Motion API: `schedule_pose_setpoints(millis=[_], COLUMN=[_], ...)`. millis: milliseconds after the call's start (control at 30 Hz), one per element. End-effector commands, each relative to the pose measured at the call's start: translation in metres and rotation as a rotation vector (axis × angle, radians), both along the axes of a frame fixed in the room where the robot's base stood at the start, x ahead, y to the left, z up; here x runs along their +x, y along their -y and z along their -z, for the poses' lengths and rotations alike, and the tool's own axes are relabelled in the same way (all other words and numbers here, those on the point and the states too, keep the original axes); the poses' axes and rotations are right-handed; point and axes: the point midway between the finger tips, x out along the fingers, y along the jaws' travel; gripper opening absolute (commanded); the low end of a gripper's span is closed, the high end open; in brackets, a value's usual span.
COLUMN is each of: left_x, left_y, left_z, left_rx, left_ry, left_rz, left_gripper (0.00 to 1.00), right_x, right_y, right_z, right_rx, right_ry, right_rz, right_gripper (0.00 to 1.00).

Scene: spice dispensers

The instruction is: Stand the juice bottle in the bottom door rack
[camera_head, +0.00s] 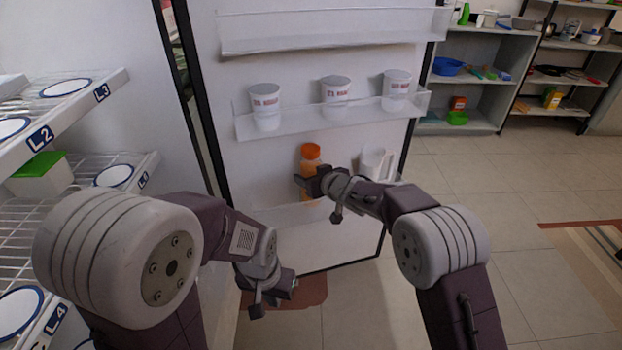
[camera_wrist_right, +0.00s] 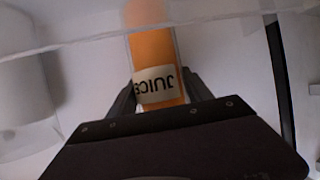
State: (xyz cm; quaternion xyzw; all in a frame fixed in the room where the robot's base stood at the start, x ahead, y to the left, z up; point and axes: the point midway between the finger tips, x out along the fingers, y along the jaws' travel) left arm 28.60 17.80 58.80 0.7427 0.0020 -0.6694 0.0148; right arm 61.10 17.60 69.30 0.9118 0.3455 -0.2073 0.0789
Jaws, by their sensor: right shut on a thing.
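The juice bottle has an orange cap (camera_head: 310,152) and an orange body with a white JUICE label, which shows upside down in the right wrist view (camera_wrist_right: 158,85). It looks upright at the bottom door rack (camera_head: 290,214), behind or above its clear front rail; I cannot tell whether its base touches the rack floor. My right gripper (camera_head: 312,184) is shut on the bottle's body and hides part of it. My left gripper (camera_head: 276,294) hangs low, in front of and below the rack, away from the bottle; its fingers are too unclear to judge.
A white mug-like container (camera_head: 375,163) stands at the right of the bottom rack. The middle door rack (camera_head: 300,120) holds white cups; the top door rack (camera_head: 330,38) looks empty. Wire fridge shelves (camera_head: 105,160) are at left. Open floor (camera_head: 480,190) lies to the right.

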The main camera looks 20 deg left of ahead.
Motion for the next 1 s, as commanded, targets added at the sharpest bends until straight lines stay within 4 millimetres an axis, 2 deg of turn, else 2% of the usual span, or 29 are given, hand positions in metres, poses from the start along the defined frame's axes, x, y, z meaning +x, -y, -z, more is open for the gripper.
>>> schedule_pose_setpoints(millis=[467, 500, 567, 867, 1000], left_x=[0.0, 0.0, 0.0, 0.0, 0.0], left_y=[0.0, 0.0, 0.0, 0.0, 0.0], left_z=[0.007, 0.007, 0.007, 0.006, -0.005], left_rx=[0.0, 0.0, 0.0, 0.0, 0.0], left_ry=[0.0, 0.0, 0.0, 0.0, 0.0], left_rz=[0.0, 0.0, 0.0, 0.0, 0.0], left_gripper=[0.0, 0.0, 0.0, 0.0, 0.0], right_x=[0.0, 0.0, 0.0, 0.0, 0.0], right_y=[0.0, 0.0, 0.0, 0.0, 0.0], right_z=[0.01, 0.012, 0.012, 0.011, -0.006], right_rx=[0.001, -0.001, -0.001, -0.001, 0.001], right_ry=[0.001, -0.001, -0.001, -0.001, 0.001], right_rz=[0.0, 0.0, 0.0, 0.0, 0.0], right_gripper=[0.0, 0.67, 0.8, 0.8, 0.8])
